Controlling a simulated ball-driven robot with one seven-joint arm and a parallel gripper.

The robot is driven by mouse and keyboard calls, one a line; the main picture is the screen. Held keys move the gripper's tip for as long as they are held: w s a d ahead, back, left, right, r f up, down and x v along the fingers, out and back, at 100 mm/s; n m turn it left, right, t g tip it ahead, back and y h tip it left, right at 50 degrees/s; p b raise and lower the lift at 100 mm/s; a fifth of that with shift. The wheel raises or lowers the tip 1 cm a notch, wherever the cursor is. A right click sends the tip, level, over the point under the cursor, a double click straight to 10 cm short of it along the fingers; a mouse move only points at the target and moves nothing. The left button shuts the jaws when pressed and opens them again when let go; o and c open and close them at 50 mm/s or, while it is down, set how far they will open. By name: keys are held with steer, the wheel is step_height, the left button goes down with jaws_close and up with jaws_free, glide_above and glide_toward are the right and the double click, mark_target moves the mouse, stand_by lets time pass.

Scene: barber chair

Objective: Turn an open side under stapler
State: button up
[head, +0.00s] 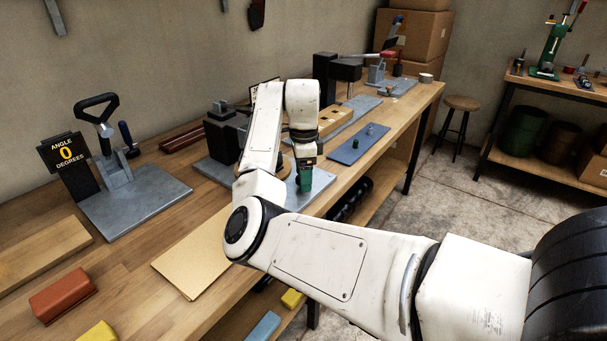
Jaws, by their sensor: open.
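My gripper (304,180) hangs from the white wrist near the middle of the bench, pointing down over a grey metal plate (322,181). It is small and dark in this view, with green at its lower end. I cannot tell whether that green is part of the fingers or a thing between or behind them. Left of the gripper, a dark bench device (222,137) stands on a grey base, partly hidden by my arm. It may be the stapler, but I cannot be sure. No open side of a workpiece can be made out; my arm hides much of that station.
A lever fixture (117,165) with an "ANGLE 0 DEGREES" sign (67,153) stands at left. A tan sheet (190,264), red block (63,297) and yellow block (98,333) lie in front. The bench's front edge is close.

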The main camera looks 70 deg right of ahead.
steer(key=shift+c, duration=0.4)
steer(key=c, duration=1)
steer(key=shift+o, duration=0.2)
steer(key=shift+r+p, duration=0.1)
steer(key=shift+p, duration=0.35)
